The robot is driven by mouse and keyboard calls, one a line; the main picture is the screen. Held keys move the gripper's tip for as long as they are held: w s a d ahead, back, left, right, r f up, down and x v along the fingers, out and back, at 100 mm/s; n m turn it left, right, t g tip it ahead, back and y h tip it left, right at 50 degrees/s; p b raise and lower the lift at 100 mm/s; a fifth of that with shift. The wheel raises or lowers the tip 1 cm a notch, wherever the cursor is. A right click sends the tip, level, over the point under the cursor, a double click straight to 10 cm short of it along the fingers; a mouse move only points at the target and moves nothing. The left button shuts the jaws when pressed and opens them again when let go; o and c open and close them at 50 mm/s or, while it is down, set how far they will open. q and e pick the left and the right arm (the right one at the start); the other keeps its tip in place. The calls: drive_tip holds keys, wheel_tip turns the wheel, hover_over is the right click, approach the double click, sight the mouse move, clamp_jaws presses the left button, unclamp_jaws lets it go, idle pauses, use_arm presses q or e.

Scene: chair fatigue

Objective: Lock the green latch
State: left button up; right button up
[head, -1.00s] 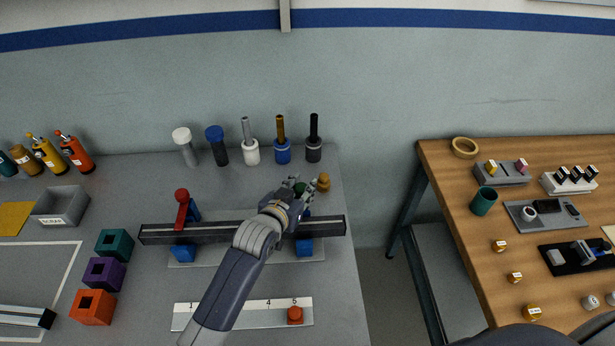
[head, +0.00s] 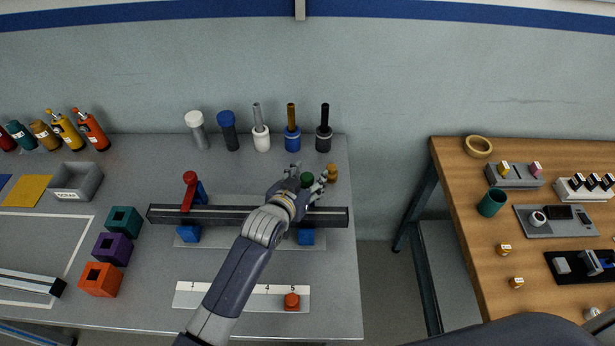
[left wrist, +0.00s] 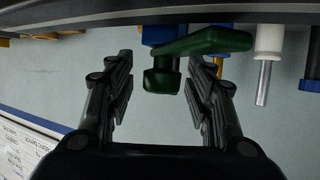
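The green latch shows in the left wrist view (left wrist: 205,45) as a green lever with a knob at its end, beside a dark rail. In the head view only its green knob (head: 307,180) shows, near the right end of the black bar (head: 225,215). My left gripper (head: 309,178) is over the right part of the bar. In the left wrist view its fingers (left wrist: 163,80) are spread, one on each side of the green knob, with gaps to both. The hand and arm hide the rest of the latch in the head view. My right gripper is not seen.
A red latch (head: 188,190) stands at the bar's left. Several upright tools, including a white-capped one (head: 196,128), stand behind. A numbered strip (head: 240,298) with an orange knob (head: 291,301) lies in front. A brown knob (head: 332,173) stands close right of the gripper.

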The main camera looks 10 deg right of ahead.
use_arm(q)
drive_tip(key=v, duration=1.2)
drive_tip(key=shift+c, duration=0.6)
